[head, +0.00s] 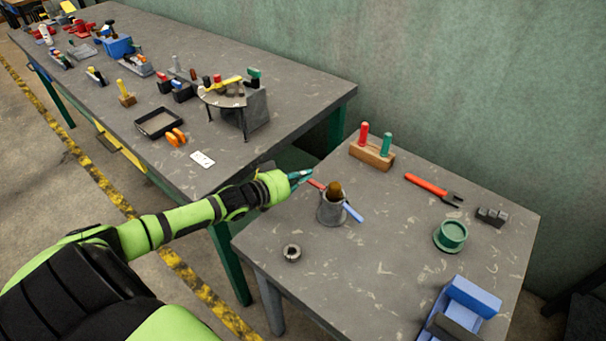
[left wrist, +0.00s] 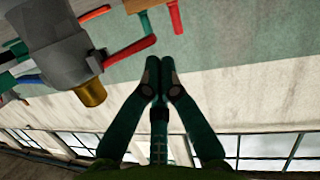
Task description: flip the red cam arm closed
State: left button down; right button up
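The red cam arm (head: 317,184) sticks out up and to the left from a grey cylindrical fixture (head: 331,209) on the near table. A brown-gold rounded part (head: 335,190) shows at the fixture's top. A blue arm (head: 353,212) sticks out on its right side. My left gripper (head: 304,175) is just beyond the tip of the red arm in the head view. In the left wrist view its fingertips (left wrist: 160,62) are together with nothing between them, beside the red arm (left wrist: 130,51). I cannot tell whether they touch it. My right gripper is not in view.
A wooden block (head: 372,153) with red and green pegs stands behind the fixture. An orange-red forked tool (head: 433,190), a green cup (head: 451,235) and a blue holder (head: 473,298) lie to the right. A small metal ring (head: 292,253) lies in front. A long cluttered bench (head: 290,85) stands behind left.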

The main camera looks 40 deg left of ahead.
pick_arm(q)
jog(key=shift+f, duration=0.15)
jog(key=shift+a+f+b, duration=0.2)
jog(key=shift+f+b, duration=0.3)
jog(key=shift+f, duration=0.25)
jog(key=shift+w, duration=0.1)
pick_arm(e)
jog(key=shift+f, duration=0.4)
pick_arm(q)
jog(key=shift+r, duration=0.15)
